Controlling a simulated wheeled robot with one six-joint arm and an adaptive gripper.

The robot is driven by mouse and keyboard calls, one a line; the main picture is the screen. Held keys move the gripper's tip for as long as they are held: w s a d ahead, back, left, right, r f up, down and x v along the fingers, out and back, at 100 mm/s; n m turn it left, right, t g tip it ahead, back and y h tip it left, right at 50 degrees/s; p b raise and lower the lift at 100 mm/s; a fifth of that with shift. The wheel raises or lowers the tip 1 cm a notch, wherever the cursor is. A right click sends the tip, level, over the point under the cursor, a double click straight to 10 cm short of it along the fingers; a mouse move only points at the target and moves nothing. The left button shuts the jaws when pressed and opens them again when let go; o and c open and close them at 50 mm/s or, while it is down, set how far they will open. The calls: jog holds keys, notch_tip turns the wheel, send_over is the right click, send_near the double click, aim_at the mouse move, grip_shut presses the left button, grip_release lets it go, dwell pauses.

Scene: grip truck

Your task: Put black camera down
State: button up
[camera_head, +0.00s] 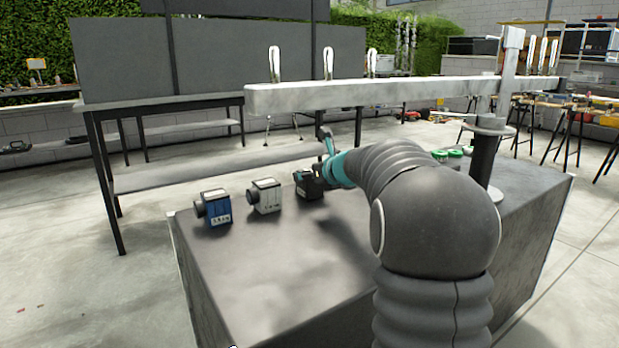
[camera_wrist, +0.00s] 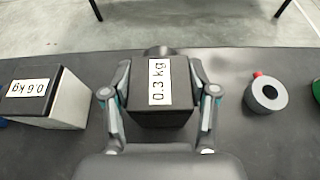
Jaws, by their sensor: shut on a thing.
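The black camera (camera_head: 308,186) is at the far edge of the dark table, right of two other cameras. In the wrist view the black camera (camera_wrist: 174,112) carries a white label reading 0.3 kg and sits between my fingers. My gripper (camera_head: 322,172) is shut on it, and in the wrist view one finger of my gripper (camera_wrist: 160,108) presses each side. The camera is upright and appears at or very near the table top; I cannot tell whether it touches. My arm hides part of its right side in the head view.
A white camera (camera_head: 264,195), labelled 0.6 kg in the wrist view (camera_wrist: 68,104), and a blue camera (camera_head: 213,208) stand to the left. A grey round object (camera_wrist: 266,94) lies to the right. A white beam (camera_head: 380,94) on a post spans above. The table front (camera_head: 250,280) is clear.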

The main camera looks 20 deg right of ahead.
jog(key=shift+f, duration=0.1)
jog(key=o, duration=1)
jog(key=shift+c, duration=0.2)
jog(key=shift+s+d+r, duration=0.1)
jog(key=shift+s+r, duration=0.1)
jog(key=shift+r, duration=0.1)
jog(key=p+v, duration=0.1)
jog(key=v, duration=1)
jog(key=shift+s, duration=0.25)
jog(key=shift+r, duration=0.1)
